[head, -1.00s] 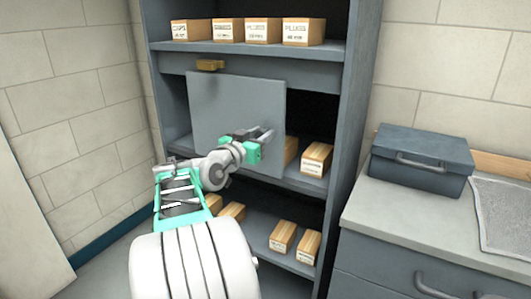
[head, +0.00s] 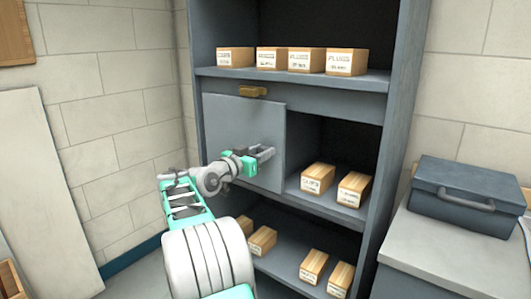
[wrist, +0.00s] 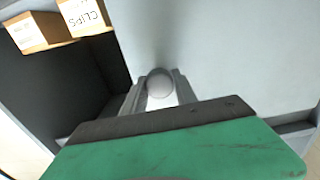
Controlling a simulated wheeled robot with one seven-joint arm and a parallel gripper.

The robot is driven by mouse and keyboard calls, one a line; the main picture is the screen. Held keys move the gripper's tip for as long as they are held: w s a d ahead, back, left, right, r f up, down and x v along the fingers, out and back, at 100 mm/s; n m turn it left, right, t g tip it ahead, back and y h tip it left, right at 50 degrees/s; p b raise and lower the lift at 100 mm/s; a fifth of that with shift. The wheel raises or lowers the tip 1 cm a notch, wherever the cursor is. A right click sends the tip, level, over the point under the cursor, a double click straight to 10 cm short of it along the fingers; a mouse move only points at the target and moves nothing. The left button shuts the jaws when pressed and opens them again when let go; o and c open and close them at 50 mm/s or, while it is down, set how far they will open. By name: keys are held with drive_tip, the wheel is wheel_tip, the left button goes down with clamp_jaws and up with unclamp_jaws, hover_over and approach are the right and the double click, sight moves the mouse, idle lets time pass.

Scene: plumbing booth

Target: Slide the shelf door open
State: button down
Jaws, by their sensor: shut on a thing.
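The shelf door (head: 232,122) is a flat grey panel across the left part of the shelf's middle bay. The right part of that bay is uncovered. My gripper (head: 266,154) is at the door's right side. In the head view the knob is hidden by the fingers.
The open part of the bay holds wooden boxes (head: 318,178). More boxes (head: 292,60) stand on the upper shelf and several below. A grey toolbox (head: 468,196) rests on the counter at right.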

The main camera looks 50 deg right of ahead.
drive_tip(key=c, duration=1)
unclamp_jaws()
drive_tip(key=a, duration=0.7)
drive_tip(key=shift+a, duration=0.35)
